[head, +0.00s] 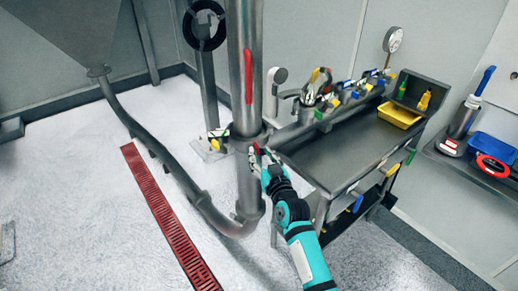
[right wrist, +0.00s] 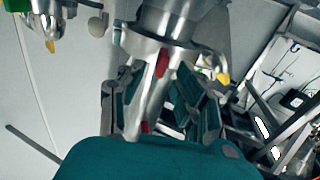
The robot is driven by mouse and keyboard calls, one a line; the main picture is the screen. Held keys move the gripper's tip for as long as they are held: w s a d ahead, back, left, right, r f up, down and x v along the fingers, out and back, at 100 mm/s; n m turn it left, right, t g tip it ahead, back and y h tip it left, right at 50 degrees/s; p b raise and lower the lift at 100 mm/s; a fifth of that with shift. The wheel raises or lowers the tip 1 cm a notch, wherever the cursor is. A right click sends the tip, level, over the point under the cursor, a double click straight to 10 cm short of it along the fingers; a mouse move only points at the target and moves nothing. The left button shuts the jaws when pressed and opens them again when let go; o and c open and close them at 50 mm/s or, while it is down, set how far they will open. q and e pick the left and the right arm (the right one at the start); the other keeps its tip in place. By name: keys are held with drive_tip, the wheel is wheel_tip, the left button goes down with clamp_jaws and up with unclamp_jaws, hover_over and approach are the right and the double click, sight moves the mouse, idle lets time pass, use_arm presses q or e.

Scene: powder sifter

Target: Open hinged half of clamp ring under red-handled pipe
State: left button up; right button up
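The steel pipe (head: 242,35) with a red handle (head: 248,76) stands upright in the middle of the head view. The clamp ring (head: 243,134) shows as a dark collar around the pipe below the handle; whether its hinged half is shut is too small to tell. My right gripper (head: 261,158) is at the pipe's right side, just below the ring. In the right wrist view its fingers (right wrist: 162,100) are spread on both sides of a tapering metal part (right wrist: 150,92) with red marks. Contact is unclear. My left gripper is not in view.
A dark workbench (head: 345,150) with tools and a yellow tray (head: 400,115) stands close right of the pipe. A curved pipe (head: 170,160) from the hopper (head: 70,30) runs at left. A red floor grate (head: 170,220) lies on the open floor.

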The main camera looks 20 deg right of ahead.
drive_tip(key=shift+w+a, duration=0.1)
drive_tip(key=shift+w, duration=0.95)
clamp_jaws()
